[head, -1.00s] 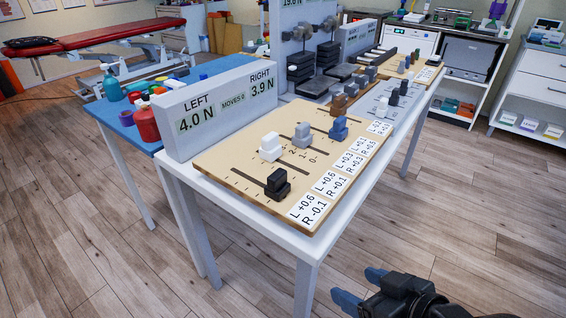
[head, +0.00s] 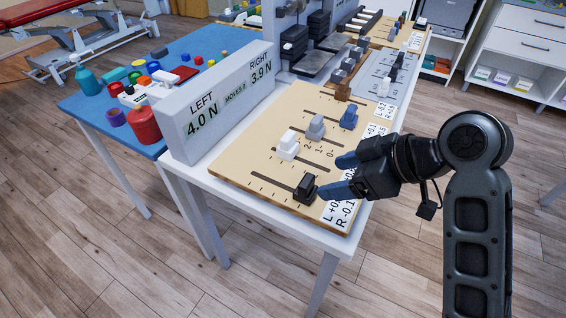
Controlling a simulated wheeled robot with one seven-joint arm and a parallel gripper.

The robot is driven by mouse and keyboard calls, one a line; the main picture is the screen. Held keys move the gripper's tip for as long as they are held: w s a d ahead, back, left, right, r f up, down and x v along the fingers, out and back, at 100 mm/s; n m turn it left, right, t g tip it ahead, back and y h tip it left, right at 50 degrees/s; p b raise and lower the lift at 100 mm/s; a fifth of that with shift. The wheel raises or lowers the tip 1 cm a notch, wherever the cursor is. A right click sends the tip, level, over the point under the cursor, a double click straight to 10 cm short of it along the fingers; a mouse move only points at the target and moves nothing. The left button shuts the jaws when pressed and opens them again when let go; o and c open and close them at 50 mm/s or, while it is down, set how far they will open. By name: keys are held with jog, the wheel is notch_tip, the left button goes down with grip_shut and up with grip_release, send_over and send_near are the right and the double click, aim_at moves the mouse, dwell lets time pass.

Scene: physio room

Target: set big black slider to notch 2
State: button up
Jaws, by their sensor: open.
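The big black slider (head: 305,190) stands on its slot near the front right end of the tan slider board (head: 240,171). The slot (head: 272,183) runs from it towards the display; its notch marks are too small to read. My gripper (head: 333,177) is open, with blue fingertips, just right of the black slider and above the board. A gap between the fingers and the slider seems to show; I cannot tell how wide. The display (head: 222,108) reads LEFT 4.0 N, RIGHT 3.9 N, MOVES 6.
A white slider (head: 288,145), a grey slider (head: 316,127) and a blue slider (head: 348,116) stand behind the black one. A grey slider board (head: 385,75) lies farther back. A blue table (head: 97,111) with bottles and colored pieces is at left.

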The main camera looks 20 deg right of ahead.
aim_at(307, 180)
jog(key=x, duration=0.8)
jog(key=shift+w+a+r, duration=0.15)
jog(key=shift+w+r, duration=0.05)
jog(key=shift+w, duration=0.15)
jog(key=shift+c, duration=0.3)
